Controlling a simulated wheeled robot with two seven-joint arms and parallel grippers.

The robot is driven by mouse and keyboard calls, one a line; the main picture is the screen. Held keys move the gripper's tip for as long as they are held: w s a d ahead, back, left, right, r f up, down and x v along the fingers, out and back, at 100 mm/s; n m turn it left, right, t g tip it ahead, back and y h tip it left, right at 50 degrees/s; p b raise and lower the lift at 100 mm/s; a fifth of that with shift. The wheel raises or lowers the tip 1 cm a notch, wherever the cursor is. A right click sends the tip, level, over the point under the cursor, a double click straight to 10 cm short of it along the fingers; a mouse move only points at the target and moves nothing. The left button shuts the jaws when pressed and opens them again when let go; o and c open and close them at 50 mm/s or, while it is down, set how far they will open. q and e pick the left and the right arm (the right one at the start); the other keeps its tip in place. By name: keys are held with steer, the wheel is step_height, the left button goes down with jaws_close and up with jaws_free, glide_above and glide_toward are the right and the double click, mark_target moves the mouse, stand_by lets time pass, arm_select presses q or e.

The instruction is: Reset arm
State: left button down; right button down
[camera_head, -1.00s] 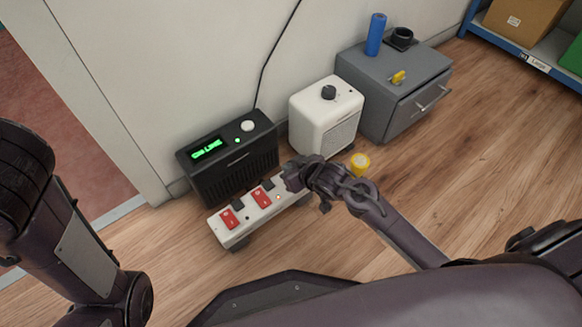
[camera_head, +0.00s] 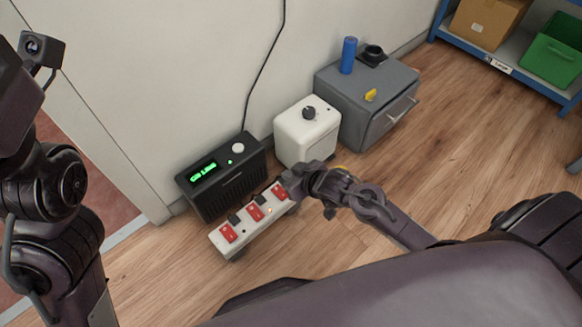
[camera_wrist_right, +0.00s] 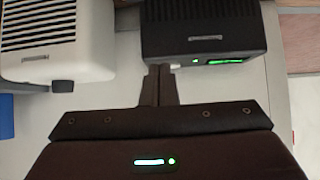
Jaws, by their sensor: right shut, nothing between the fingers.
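My right gripper (camera_head: 286,187) is at the right end of a white power strip (camera_head: 222,246) with red switches, beside its rightmost switch. I cannot tell whether it touches the strip. In the right wrist view its fingers (camera_wrist_right: 158,75) are together with nothing between them, pointing toward the black box (camera_wrist_right: 185,45). My left arm (camera_head: 45,190) stands folded at the left edge of the head view, and its fingers do not show.
The black box (camera_head: 235,186) with a green display stands behind the strip, beside a white heater (camera_head: 305,145). A grey cabinet (camera_head: 350,105) carries a blue cylinder (camera_head: 348,55). A blue shelf (camera_head: 520,80) stands at the upper right. The wooden floor on the right is clear.

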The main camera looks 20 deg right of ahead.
steer(key=shift+s+d+r, duration=0.1)
steer(key=shift+s+r, duration=0.2)
steer(key=shift+r, duration=0.05)
stand_by(0.4)
